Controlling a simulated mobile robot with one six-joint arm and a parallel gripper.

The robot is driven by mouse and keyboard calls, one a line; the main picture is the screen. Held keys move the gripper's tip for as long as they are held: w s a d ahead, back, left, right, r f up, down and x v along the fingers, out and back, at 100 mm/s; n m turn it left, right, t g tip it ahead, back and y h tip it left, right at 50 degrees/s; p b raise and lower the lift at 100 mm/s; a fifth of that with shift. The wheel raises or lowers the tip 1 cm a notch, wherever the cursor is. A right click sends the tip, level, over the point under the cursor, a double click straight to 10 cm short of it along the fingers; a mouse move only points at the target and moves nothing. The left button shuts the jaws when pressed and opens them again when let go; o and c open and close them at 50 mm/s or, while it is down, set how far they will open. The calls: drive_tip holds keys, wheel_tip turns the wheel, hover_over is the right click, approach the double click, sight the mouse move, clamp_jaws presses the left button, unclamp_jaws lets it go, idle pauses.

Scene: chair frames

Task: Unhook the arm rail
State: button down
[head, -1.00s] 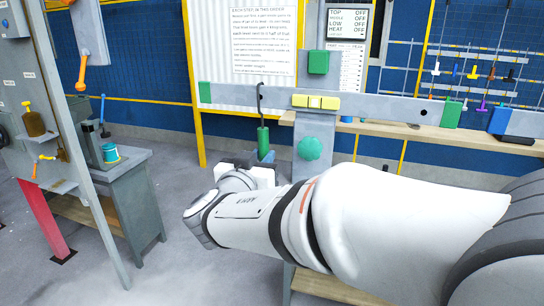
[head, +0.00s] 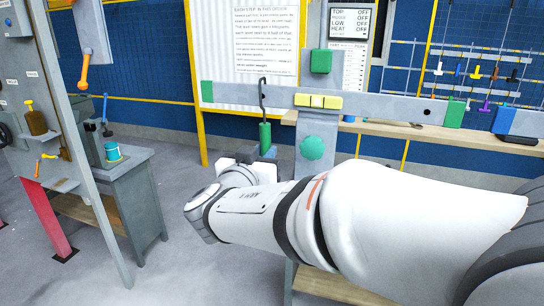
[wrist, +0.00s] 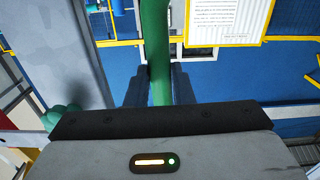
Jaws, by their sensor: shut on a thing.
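The grey arm rail (head: 385,106) runs level across the head view, with green ends and a yellow clamp-like piece (head: 318,101) near its post. A dark hook (head: 262,93) stands upright in front of the rail's left part, its bent tip above the rail's top edge. I cannot tell whether it touches the rail. Its green handle (head: 265,134) hangs below the rail. My gripper (wrist: 159,85) is shut on this handle, which passes upright between the fingers in the wrist view. In the head view, my wrist partly hides the gripper.
A wooden bench (head: 390,128) lies behind the rail. A grey cabinet (head: 125,195) stands at left, with open floor between it and my arm.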

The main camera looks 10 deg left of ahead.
drive_tip(key=shift+r, duration=0.75)
drive_tip(key=shift+s+b, duration=0.6)
drive_tip(key=shift+b, duration=0.4)
drive_tip(key=shift+s+a+b, duration=0.1)
drive_tip(key=shift+s+b, duration=0.25)
drive_tip(key=shift+b, duration=0.1)
drive_tip(key=shift+s+b, duration=0.6)
drive_tip(key=shift+b, duration=0.1)
drive_tip(key=shift+s+a+b, duration=0.1)
drive_tip(key=shift+s+b, duration=0.3)
drive_tip(key=shift+s, duration=0.05)
drive_tip(key=s+b, duration=0.1)
drive_tip(key=s, duration=0.1)
drive_tip(key=s+r+b, duration=0.1)
drive_tip(key=s, duration=0.1)
drive_tip(key=shift+a, duration=0.1)
